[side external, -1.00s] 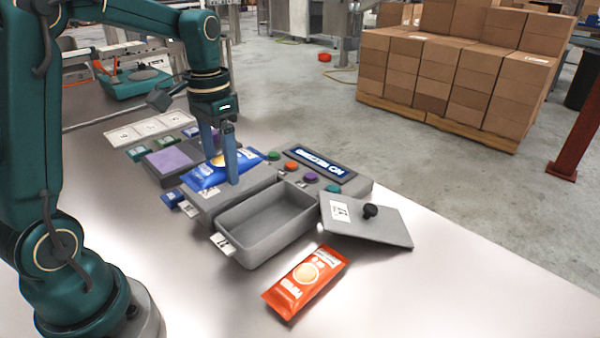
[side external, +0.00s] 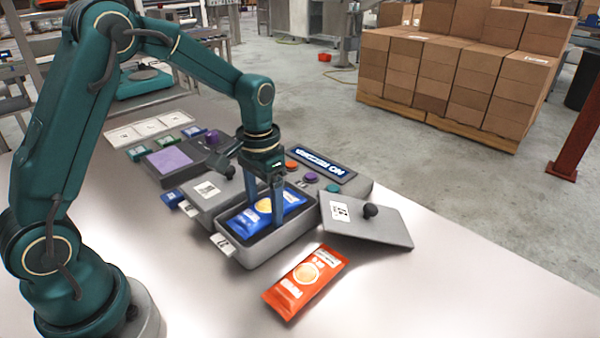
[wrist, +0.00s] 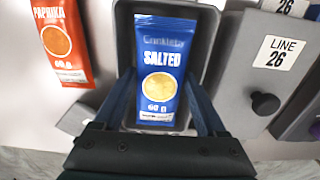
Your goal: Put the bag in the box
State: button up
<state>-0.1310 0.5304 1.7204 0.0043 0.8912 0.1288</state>
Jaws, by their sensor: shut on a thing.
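The blue "Salted" bag (side external: 243,218) is inside the open grey box (side external: 265,252), between its walls. It also shows in the wrist view (wrist: 160,68), lying lengthwise in the box (wrist: 207,40). My gripper (side external: 268,215) reaches down into the box and is shut on the bag, with a finger at each long side. The wrist view shows the fingers (wrist: 167,112) beside the bag's lower half. Whether the bag touches the box floor is hard to tell.
A grey lid with a black knob (side external: 385,228) lies tilted at the box's right. An orange "Paprika" bag (side external: 305,280) lies in front. A closed grey box (side external: 208,190) stands to the left, and a display panel (side external: 322,165) with coloured buttons behind.

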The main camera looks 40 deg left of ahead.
aim_at(265, 205)
jog(key=shift+f, duration=0.1)
jog(key=shift+f, duration=0.45)
jog(key=o, duration=1.1)
notch_tip(265, 205, up, 13)
jog(key=s+d+t, duration=0.1)
jog(key=s+t, duration=0.1)
jog(key=s, duration=0.2)
jog(key=s+d+t, duration=0.1)
jog(key=s, duration=0.4)
jog(key=s+d+t, duration=0.2)
jog(key=s, duration=0.3)
jog(key=shift+s+f+t, duration=0.15)
jog(key=shift+s+t, duration=0.05)
jog(key=shift+t, duration=0.1)
